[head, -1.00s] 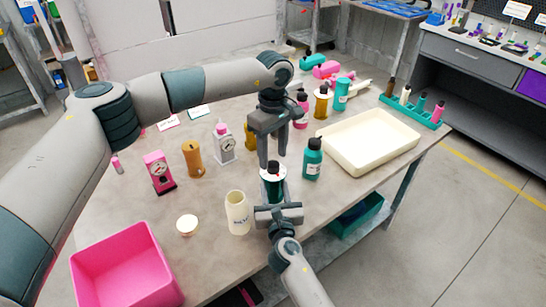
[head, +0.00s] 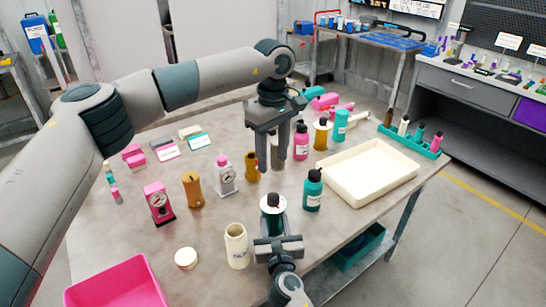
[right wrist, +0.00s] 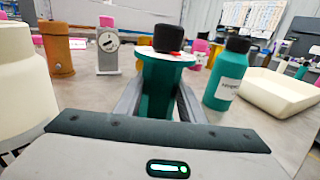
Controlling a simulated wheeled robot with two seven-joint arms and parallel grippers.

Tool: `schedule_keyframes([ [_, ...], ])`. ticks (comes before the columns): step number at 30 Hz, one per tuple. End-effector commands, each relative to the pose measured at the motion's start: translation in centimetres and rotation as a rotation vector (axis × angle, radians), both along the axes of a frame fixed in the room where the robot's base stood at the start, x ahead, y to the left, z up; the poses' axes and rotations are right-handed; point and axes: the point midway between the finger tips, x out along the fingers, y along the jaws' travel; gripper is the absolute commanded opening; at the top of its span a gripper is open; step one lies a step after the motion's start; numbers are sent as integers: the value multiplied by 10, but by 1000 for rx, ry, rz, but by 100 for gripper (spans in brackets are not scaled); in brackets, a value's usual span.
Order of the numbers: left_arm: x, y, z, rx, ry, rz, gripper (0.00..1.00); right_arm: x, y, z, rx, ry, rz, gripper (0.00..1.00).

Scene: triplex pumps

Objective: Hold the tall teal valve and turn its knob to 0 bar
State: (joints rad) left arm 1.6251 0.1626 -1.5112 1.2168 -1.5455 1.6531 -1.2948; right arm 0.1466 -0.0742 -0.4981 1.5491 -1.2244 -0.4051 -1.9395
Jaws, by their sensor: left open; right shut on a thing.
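The tall teal valve (head: 273,222) stands upright near the table's front edge. It has a white dial disc and a black knob (head: 273,200) on top; it also shows in the right wrist view (right wrist: 157,92). A small red mark shows on the dial beside the knob (right wrist: 168,38), but the scale is unreadable. My right gripper (head: 277,240) is shut on the valve's body, below the disc. My left gripper (head: 274,160) is open, pointing down, above and behind the valve, clear of the knob.
A teal bottle (head: 313,190) stands close right of the valve and a cream jar (head: 236,246) close left. A cream tray (head: 366,173) lies at right. A pink bin (head: 112,287) is at front left. Several bottles and gauges stand behind.

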Motion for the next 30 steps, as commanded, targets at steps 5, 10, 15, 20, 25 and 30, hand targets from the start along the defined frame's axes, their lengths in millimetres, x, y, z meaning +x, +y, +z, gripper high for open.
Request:
schedule_keyframes([
  [5,0,0,0,0,0,0,47,0,0,0,0,0,0,45],
  [10,0,0,0,0,0,0,47,0,0,0,0,0,0,58],
  [15,0,0,0,0,0,0,47,0,0,0,0,0,0,58],
  [20,0,0,0,0,0,0,47,-5,-1,0,0,0,0,58],
  [25,0,0,0,0,0,0,47,-21,-3,-1,0,1,0,58],
  [30,0,0,0,0,0,0,47,-48,-6,-1,0,2,0,58],
])
